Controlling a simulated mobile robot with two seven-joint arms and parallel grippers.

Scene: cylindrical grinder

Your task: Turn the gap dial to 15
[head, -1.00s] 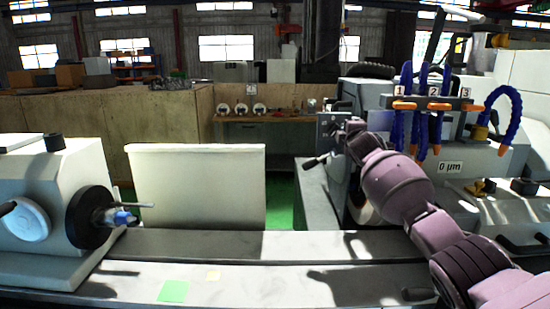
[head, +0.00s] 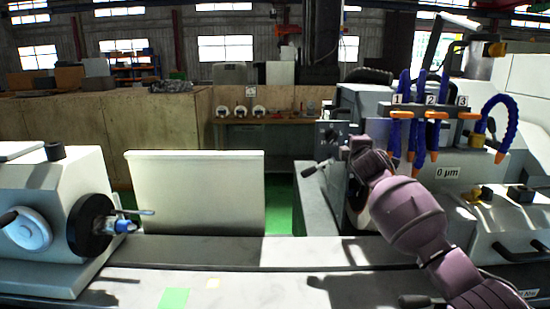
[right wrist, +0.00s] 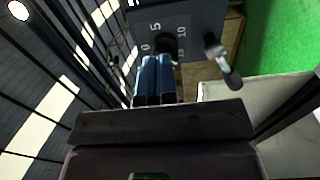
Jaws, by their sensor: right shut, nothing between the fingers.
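The gap dial (right wrist: 168,46) is a dark round knob on a grey panel with white marks 0, 5, 10 and 15 around it. It is partly hidden behind my right gripper (right wrist: 154,62), whose blue fingers are together and hold nothing. The fingertips are just in front of the dial; I cannot tell whether they touch it. Which mark the dial points to is not clear. In the head view the panel (head: 328,138) is at the machine's left side, with my right gripper (head: 347,150) beside it. My left gripper is not in view.
A lever with a pale grip (right wrist: 222,60) sticks out beside the dial. Blue coolant hoses (head: 420,115) with orange nozzles stand to the right. A white upright panel (head: 195,195) and chuck (head: 92,225) are at left.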

